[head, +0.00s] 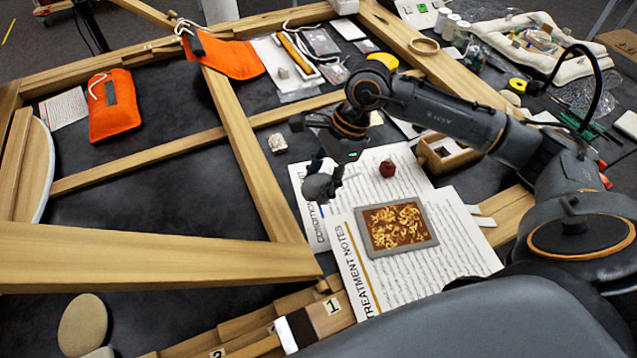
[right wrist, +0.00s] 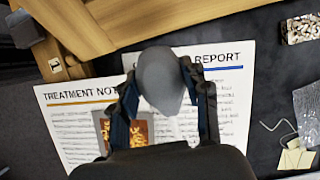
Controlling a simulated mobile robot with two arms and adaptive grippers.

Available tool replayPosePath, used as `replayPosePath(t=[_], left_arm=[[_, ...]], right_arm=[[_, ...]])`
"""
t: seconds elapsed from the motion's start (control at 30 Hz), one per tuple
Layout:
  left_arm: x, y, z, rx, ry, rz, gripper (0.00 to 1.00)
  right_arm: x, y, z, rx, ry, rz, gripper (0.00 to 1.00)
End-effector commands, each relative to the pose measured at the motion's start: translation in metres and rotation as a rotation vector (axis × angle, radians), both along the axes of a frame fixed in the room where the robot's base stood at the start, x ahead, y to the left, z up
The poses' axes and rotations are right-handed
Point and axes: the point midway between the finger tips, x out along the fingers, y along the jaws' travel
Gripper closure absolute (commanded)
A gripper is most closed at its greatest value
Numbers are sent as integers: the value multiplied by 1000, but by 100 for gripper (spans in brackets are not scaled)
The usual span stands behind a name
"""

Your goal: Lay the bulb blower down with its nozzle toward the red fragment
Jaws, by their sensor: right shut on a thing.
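The grey bulb blower (head: 318,188) is held in my right gripper (head: 326,172), above the left edge of the printed sheets. In the right wrist view the rounded bulb blower (right wrist: 160,72) sits between the two fingers of the right gripper (right wrist: 163,95). Its nozzle cannot be made out clearly. A small dark red lump (head: 388,169), which looks like the red fragment, lies on the upper sheet, right of the gripper and apart from it. My left gripper is out of view.
A grey-rimmed tray (head: 372,248) with gilt pieces lies on the Treatment Notes sheet (head: 455,262). Wooden frame bars (head: 245,150) border the sheets at left. A pale crumpled piece (head: 277,143) lies beside the sheets. An open wooden box (head: 447,160) stands right of the red lump.

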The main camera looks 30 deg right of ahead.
Motion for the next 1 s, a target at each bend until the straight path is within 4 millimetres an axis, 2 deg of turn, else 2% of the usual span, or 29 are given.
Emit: replayPosePath(t=[0.1, 0.23, 0.43, 0.63, 1.0], left_arm=[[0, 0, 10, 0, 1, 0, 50], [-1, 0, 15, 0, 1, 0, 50], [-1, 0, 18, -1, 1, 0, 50], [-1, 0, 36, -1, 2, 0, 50], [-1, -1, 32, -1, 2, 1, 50]], right_arm=[[16, -7, -22, 1, 7, -1, 90], [29, -12, -40, 1, 3, -1, 90], [39, -17, -54, 1, 4, 1, 90], [39, -17, -80, 0, 6, 2, 90], [40, -17, -88, 0, 1, 3, 90]])
